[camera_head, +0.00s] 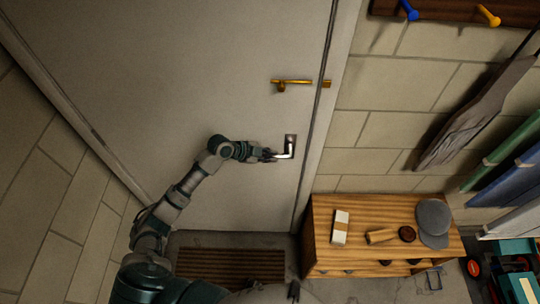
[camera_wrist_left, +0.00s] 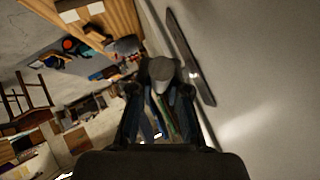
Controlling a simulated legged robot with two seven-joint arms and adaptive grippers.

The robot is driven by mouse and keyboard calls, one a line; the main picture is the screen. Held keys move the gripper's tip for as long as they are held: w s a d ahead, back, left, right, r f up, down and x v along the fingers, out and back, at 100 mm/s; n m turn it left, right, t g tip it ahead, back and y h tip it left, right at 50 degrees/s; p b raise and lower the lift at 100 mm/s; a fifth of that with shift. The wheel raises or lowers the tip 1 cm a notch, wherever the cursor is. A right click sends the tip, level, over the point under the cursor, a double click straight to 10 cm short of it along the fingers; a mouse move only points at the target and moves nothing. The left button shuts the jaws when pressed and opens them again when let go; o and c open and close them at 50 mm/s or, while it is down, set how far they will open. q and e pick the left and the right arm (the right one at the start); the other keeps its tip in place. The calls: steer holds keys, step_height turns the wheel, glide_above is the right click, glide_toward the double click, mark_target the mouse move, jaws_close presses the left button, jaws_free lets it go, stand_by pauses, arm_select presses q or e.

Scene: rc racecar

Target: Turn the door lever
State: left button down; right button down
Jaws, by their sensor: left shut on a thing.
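The door lever (camera_head: 285,153) is a silver handle on a plate on the pale door (camera_head: 240,60), near the door's right edge. My left gripper (camera_head: 272,155) reaches it from the left and is shut on the lever's free end. In the left wrist view, the fingers of my left gripper (camera_wrist_left: 160,100) close around the grey lever end (camera_wrist_left: 161,72). The dark lever plate (camera_wrist_left: 190,57) shows to the right of it. The lever looks roughly level, with a slight tilt.
A brass latch (camera_head: 292,83) is on the door above the lever. A wooden cabinet (camera_head: 330,255) with a cap (camera_head: 433,222) and small items stands right of the door. A brown doormat (camera_head: 230,264) lies at its foot. Coat pegs (camera_head: 488,14) are at the upper right.

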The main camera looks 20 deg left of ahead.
arm_select(q)
steer(key=c, duration=1.1)
jaws_free()
steer(key=shift+d, duration=0.1)
steer(key=shift+c, duration=0.2)
steer(key=v, duration=1.2)
steer(key=shift+f, duration=0.15)
